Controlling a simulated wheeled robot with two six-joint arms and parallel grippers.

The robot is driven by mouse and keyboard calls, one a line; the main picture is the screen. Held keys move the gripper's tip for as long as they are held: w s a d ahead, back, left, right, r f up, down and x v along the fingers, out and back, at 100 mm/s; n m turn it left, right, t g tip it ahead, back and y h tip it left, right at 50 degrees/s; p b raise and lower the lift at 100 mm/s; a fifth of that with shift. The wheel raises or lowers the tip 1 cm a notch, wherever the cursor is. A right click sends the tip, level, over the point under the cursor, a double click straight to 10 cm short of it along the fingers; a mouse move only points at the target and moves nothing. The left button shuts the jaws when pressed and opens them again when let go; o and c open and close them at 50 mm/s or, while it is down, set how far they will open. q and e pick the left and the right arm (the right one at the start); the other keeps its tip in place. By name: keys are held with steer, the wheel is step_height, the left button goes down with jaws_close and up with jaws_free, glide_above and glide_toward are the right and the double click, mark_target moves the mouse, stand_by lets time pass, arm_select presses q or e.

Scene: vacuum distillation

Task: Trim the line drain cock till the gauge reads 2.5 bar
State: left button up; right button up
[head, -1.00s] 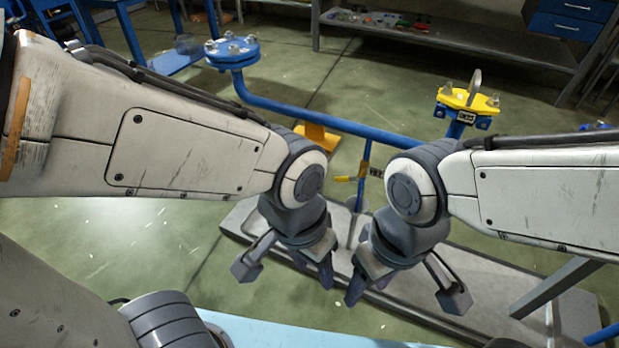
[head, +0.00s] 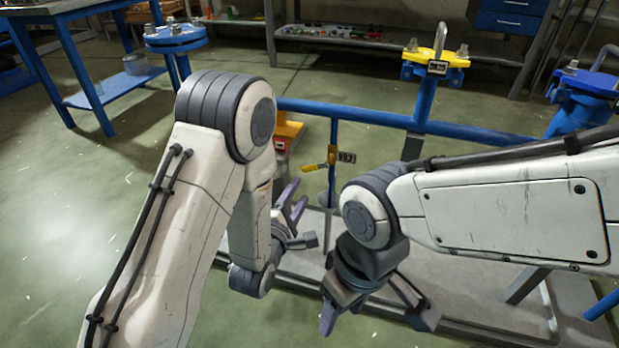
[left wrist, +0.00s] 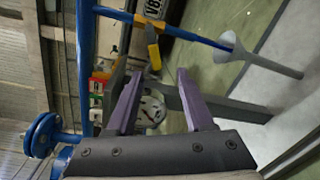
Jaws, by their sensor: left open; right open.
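The drain cock is a yellow lever (head: 318,166) on a thin blue vertical pipe (head: 333,135), beside a tag (head: 346,157). In the left wrist view the yellow lever (left wrist: 153,48) and tag (left wrist: 153,9) lie beyond the fingertips, near the top. My left gripper (head: 294,199) is open and empty, left of and below the lever, apart from it. Its purple fingers (left wrist: 160,85) are spread in the left wrist view. My right gripper (head: 340,312) is open, lower and nearer, below the lever; its fingers are partly hidden. I cannot make out a readable gauge.
A blue pipe run (head: 380,117) crosses behind the cock, with a yellow flange (head: 435,60) and blue flanges (head: 175,37). A grey funnel (left wrist: 238,48) sits around the thin pipe's lower end. A blue table (head: 75,30) stands far left. Open floor lies left.

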mark_target(309, 170)
arm_select(q)
steer(key=shift+n+t, duration=0.5)
steer(key=b+x, duration=0.2)
steer(key=x, duration=0.1)
steer(key=b+x, duration=0.2)
steer(key=b, duration=0.1)
steer(key=b+x, duration=0.2)
steer(key=x, duration=0.1)
steer(key=shift+w+a+f, duration=0.15)
steer(key=shift+w, duration=0.3)
steer(key=shift+w+d+b, duration=0.25)
steer(key=shift+w+b, duration=0.15)
steer(key=shift+w, duration=0.25)
jaws_close()
